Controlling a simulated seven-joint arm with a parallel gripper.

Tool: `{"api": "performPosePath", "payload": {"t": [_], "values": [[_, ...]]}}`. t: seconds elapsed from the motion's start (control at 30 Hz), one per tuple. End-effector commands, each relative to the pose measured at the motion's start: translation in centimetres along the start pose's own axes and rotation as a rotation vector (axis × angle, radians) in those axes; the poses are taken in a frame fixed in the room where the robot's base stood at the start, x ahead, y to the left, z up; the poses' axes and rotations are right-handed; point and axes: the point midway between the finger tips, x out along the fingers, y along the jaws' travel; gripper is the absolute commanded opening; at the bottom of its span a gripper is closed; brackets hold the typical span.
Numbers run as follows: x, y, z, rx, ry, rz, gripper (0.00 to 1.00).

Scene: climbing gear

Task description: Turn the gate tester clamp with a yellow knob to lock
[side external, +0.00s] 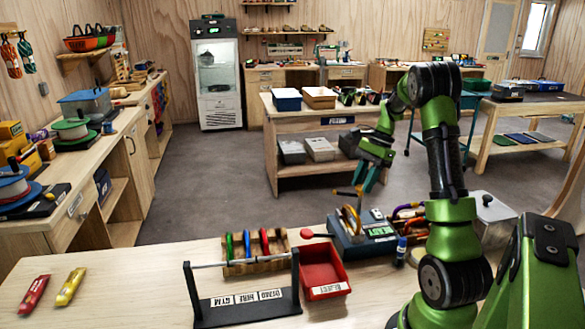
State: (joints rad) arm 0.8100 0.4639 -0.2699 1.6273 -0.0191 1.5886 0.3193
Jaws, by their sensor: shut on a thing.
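The gate tester (352,247) is a dark blue-grey box on the front bench, with a small display showing green letters. A gold ring-like piece (350,224) stands upright on its top. A thin bar with yellow-orange color (346,194), which looks like the clamp's yellow knob and lever, shows above it. My gripper (367,184) points down there with its teal fingers, shut on what appears to be this knob. The contact is small, and the exact grip and the clamp's angle are hard to tell. A red knob (307,233) sticks out at the tester's left.
A red tray (322,271) stands in front of the tester. A rack with several colored carabiners (257,257) and a black stand with a bar (244,305) are to the left.

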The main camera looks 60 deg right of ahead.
Motion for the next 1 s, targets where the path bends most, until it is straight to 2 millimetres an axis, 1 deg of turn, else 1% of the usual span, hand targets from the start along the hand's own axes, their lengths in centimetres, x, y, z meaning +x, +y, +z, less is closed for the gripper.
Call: {"api": "performPosePath", "payload": {"t": [1.0], "values": [[0.04,-0.8,0.28,-0.88,0.004,0.365,0.0]]}}
